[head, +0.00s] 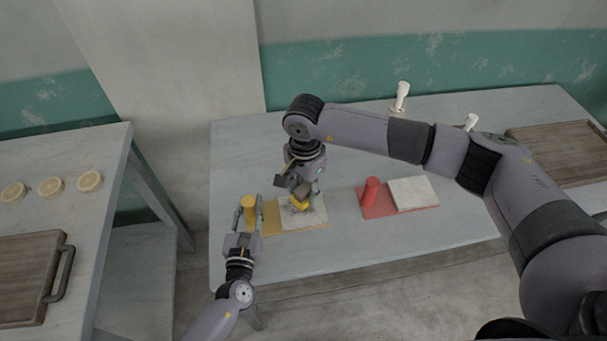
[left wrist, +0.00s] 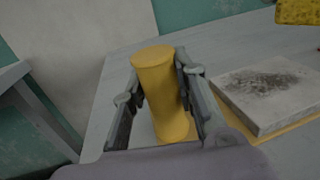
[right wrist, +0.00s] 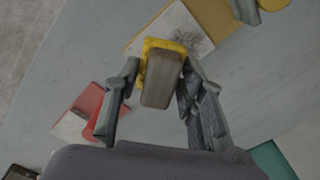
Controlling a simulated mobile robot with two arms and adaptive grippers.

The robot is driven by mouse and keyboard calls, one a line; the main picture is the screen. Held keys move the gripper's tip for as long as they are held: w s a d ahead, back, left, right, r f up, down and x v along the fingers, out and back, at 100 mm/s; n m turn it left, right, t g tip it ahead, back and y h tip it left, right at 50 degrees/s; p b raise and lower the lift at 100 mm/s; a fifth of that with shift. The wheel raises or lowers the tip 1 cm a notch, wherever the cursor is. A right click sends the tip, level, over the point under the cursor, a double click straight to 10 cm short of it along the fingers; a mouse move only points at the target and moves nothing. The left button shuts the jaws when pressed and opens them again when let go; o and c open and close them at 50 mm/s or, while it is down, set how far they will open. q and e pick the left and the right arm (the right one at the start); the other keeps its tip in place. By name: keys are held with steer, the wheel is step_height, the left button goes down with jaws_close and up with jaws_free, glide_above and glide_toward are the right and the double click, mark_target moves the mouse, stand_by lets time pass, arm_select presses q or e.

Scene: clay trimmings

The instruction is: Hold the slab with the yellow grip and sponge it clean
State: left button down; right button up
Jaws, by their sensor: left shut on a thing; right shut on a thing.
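The slab (head: 315,211) is pale grey with a dark smudge on top. It lies on a yellow board (head: 272,223) joined to the upright yellow grip (head: 249,212). My left gripper (head: 248,215) is shut around this grip, as the left wrist view (left wrist: 160,95) also shows. My right gripper (right wrist: 160,85) is shut on the brown block (right wrist: 161,82) of the yellow sponge (right wrist: 165,44). In the left wrist view the sponge (left wrist: 298,11) appears above the slab (left wrist: 275,95), apart from it. In the head view my right gripper partly covers the slab.
A red board (head: 378,208) with a red grip (head: 371,190) and a clean pale slab (head: 412,193) lies to the right. White bottles (head: 402,97) stand behind. A wooden tray (head: 550,148) is at far right. A side table at left holds several tan discs (head: 50,187).

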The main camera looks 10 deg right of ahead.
steer(key=shift+f, duration=3.9)
steer(key=shift+w, duration=0.9)
steer(key=shift+c, duration=0.5)
steer(key=shift+w, duration=2.6)
steer(key=shift+a, duration=0.8)
steer(key=shift+s, duration=3.45)
steer(key=shift+s+a, duration=0.1)
steer(key=shift+a, duration=0.45)
steer(key=shift+w+a, duration=0.2)
steer(key=shift+w, duration=3.45)
step_height(320, 180, up, 8)
steer(key=shift+s, duration=0.15)
